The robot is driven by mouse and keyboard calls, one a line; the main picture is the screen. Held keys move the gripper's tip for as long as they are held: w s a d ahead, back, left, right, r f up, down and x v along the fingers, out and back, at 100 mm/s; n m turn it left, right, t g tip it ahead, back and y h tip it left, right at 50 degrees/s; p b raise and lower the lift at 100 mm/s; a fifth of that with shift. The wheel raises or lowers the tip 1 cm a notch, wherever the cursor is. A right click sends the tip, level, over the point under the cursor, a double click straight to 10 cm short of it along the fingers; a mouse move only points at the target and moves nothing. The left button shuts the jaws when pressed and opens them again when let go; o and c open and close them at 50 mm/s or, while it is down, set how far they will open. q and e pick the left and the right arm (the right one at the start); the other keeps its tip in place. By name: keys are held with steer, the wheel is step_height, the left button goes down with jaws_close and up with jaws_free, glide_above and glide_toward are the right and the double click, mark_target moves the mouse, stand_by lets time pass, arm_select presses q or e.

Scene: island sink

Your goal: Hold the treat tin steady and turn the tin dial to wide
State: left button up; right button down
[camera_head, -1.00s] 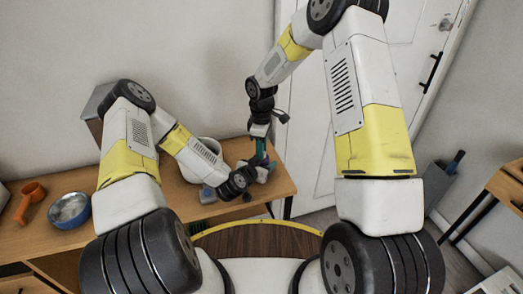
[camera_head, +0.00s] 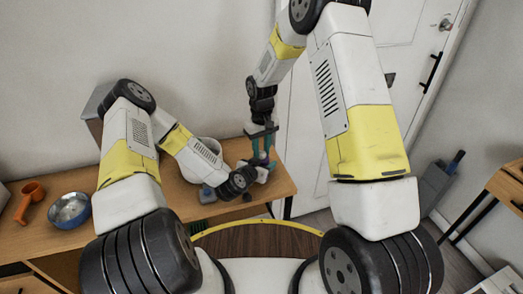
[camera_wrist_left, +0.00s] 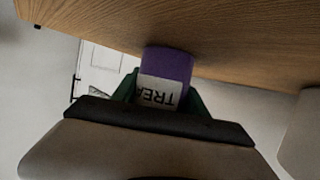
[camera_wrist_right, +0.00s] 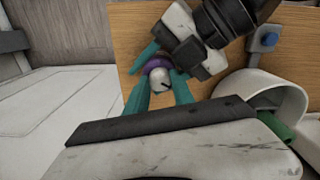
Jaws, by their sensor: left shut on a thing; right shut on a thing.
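The purple treat tin (camera_wrist_left: 168,66) shows in the left wrist view with a white label, partly readable as "TREA". My left gripper (camera_wrist_left: 165,92) is shut on it, green fingers on both sides. In the right wrist view a grey dial (camera_wrist_right: 160,81) with a dark mark sits on the tin's purple top (camera_wrist_right: 157,64). My right gripper (camera_wrist_right: 160,92) has its teal fingers on either side of the dial, shut on it from above. In the head view my right gripper (camera_head: 260,152) is over the table's right end; the tin is mostly hidden there. The dial's scale is not readable.
The wooden table (camera_head: 225,208) runs along the wall. A door (camera_head: 305,130) is behind the table's right end.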

mark_target(262, 152)
steer(key=shift+m, duration=0.4)
steer(key=c, duration=1.1)
jaws_free()
steer(key=shift+o, duration=0.2)
steer(key=shift+r, duration=0.1)
steer(key=shift+r, duration=3.95)
arm_select(q)
steer(key=o, duration=1.6)
arm_select(e)
steer(key=shift+w, duration=0.1)
